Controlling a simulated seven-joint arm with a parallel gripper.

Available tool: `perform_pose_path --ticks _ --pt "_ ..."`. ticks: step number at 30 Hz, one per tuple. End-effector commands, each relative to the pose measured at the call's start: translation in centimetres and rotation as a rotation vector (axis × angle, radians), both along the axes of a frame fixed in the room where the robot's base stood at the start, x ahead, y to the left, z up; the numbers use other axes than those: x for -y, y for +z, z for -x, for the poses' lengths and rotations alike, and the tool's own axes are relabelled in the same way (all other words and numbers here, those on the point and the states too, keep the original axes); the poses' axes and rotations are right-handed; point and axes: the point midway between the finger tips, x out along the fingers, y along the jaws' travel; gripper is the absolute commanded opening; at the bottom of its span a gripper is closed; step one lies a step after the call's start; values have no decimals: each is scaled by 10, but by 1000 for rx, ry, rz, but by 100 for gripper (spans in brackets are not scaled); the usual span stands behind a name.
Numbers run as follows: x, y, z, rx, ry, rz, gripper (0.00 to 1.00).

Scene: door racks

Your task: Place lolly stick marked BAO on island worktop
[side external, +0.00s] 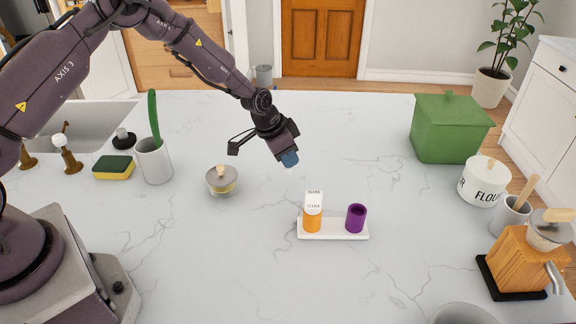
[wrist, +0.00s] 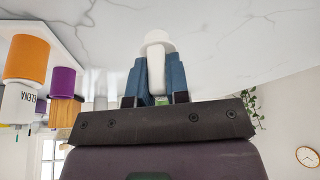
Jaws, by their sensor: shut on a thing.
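My gripper (side external: 289,158) is above the worktop (side external: 250,265), behind a small white tray (side external: 335,231). In the wrist view its blue fingers (wrist: 155,75) are shut on a white stick (wrist: 157,48) with a wider rounded end. I can read no lettering on it; it cannot be made out in the side view.
A lidded jar (side external: 222,182) stands left of the tray. A cup with a green-handled tool (side external: 154,160) and a sponge (side external: 113,168) are farther left. The worktop front is mostly clear.

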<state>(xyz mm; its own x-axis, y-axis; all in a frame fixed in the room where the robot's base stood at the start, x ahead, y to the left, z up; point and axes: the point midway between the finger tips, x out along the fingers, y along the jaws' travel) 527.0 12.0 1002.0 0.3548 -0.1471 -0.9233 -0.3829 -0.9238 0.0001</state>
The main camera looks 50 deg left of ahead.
Motion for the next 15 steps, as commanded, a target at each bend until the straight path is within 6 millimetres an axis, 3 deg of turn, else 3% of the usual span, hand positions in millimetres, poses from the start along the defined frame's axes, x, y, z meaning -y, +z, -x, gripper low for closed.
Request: perform_pose_path --ticks 6,15 --pt "0 -30 -1 -3 -1 1 0" --pt "0 -32 -1 0 0 1 0"
